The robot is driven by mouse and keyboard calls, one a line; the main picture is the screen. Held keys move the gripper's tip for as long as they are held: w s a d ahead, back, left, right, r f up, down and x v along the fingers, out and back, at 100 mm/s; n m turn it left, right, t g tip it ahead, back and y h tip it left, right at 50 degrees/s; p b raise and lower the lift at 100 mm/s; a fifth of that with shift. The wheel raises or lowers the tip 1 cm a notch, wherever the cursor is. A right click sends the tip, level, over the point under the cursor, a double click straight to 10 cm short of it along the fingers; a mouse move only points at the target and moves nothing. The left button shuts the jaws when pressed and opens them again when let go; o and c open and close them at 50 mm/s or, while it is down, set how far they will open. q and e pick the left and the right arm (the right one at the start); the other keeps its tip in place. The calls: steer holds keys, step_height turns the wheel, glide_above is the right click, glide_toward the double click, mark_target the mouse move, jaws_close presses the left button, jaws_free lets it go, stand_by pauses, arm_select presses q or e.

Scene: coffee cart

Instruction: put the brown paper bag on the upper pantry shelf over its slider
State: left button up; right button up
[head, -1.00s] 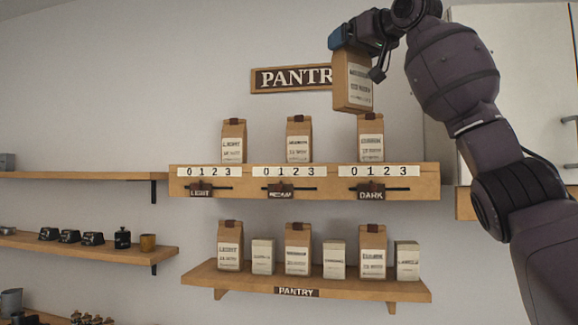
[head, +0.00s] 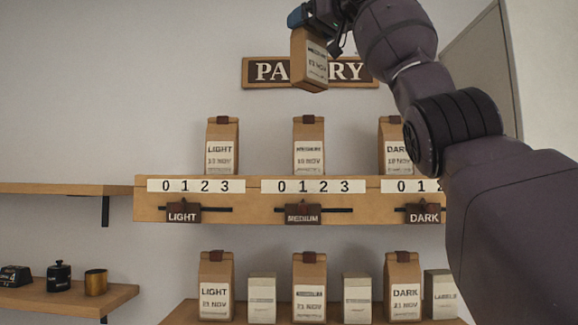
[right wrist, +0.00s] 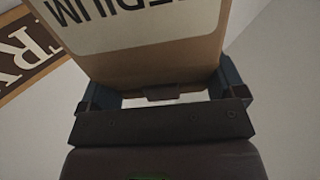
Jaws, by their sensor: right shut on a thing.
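My right gripper (head: 316,16) is shut on a brown paper bag (head: 308,62), which hangs in front of the PANTRY sign, above the middle bag. In the right wrist view the held bag (right wrist: 150,45) fills the space between the fingers, its label reading MEDIUM upside down. The upper pantry shelf (head: 250,211) carries a LIGHT bag (head: 222,147), a middle bag (head: 309,147) that appears to read MEDIUM, and a DARK bag (head: 392,150) partly hidden by my arm. On its front are the LIGHT slider (head: 183,213), MEDIUM slider (head: 303,214) and DARK slider (head: 423,214). My left gripper is out of view.
The lower pantry shelf (head: 175,315) holds brown bags and pale boxes in a row. The PANTRY sign (head: 262,73) hangs behind the held bag. Side shelves (head: 65,188) stand at left. There are free gaps between the upper bags.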

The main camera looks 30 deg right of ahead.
steer(key=shift+w+r, duration=0.1)
steer(key=shift+w, duration=0.05)
steer(key=shift+d+f, duration=0.1)
steer(key=shift+f, duration=0.2)
steer(key=shift+s+f, duration=0.3)
steer(key=shift+f, duration=0.45)
step_height(320, 180, down, 18)
steer(key=shift+r, duration=0.15)
